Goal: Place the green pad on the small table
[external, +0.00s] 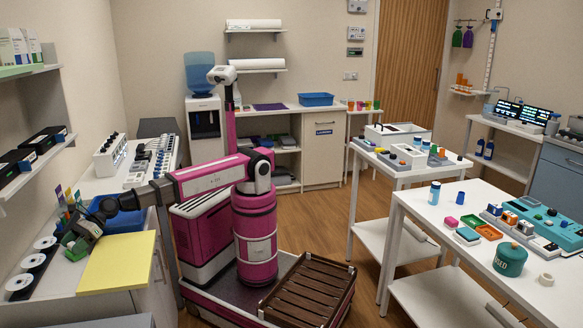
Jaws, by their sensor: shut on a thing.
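My gripper (82,234) is at the far left, low over the left counter, beside a blue tray. It is shut on a small green thing (72,244), which looks like the green pad; the jaws hide much of it, and I cannot tell if it touches the counter. A small white table (393,172) with a lower shelf stands right of centre and carries a white box and several small items. A narrower table with coloured cups stands behind it.
A yellow sheet (118,262) lies at the left counter's front. Black-and-white round items (33,262) line its left edge, and the blue tray (124,216) is behind. Wooden floor between the tables is clear.

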